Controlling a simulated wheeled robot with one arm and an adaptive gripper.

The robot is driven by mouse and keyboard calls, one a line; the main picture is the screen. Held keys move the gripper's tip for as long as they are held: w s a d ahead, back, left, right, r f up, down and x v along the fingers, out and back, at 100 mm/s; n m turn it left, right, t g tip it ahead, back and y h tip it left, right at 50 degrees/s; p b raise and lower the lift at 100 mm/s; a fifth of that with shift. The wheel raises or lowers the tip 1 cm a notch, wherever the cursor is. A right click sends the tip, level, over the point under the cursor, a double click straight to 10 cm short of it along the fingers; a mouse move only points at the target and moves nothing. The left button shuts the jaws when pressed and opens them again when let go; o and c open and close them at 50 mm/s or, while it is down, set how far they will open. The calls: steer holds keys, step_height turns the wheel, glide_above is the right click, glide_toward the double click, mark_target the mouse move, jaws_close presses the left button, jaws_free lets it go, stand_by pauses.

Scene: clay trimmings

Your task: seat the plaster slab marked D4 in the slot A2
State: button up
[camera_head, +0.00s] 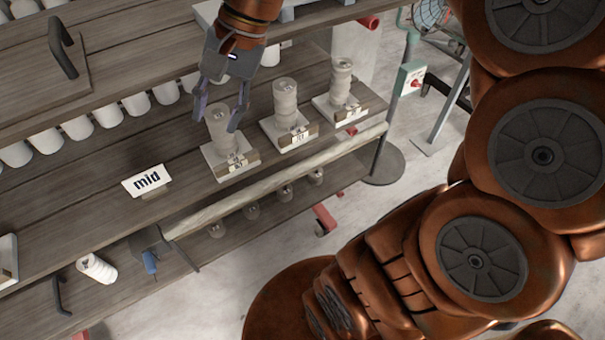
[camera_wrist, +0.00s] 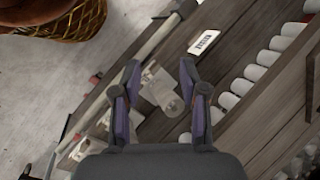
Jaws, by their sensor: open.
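My gripper (camera_head: 217,120) is open, its two purple fingers pointing down on either side of the top of a stack of grey rounded pieces (camera_head: 222,135). I cannot tell whether the fingers touch it. In the wrist view, pale pieces (camera_wrist: 160,88) lie between the open fingers. This stack stands on a white square base (camera_head: 219,165) with a small tag (camera_head: 245,163) at its front. I cannot make out a D4 or A2 mark with certainty, nor tell which pale piece is the plaster slab.
Two similar stacks, one in the middle (camera_head: 286,103) and one at right (camera_head: 341,83), stand nearby. White cylinders (camera_head: 78,128) line the back, under an upper shelf (camera_head: 130,40). Smaller grey pieces (camera_head: 252,212) sit on the level below.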

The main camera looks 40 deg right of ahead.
steer(key=s+d+f+n+g+h, duration=0.1)
steer(key=s+f+n+h, duration=0.1)
steer(key=s+f+n, duration=0.2)
steer(key=s+d+f+n+g+h, duration=0.1)
steer(key=s+d+f+n+h, duration=0.1)
steer(key=s+f, duration=0.8)
steer(key=s+n+h, duration=0.1)
steer(key=s+n, duration=0.1)
steer(key=shift+s+d+f+n+g, duration=0.15)
steer(key=shift+d+f+n+g, duration=0.15)
steer(key=shift+f, duration=0.05)
steer(key=shift+o, duration=0.5)
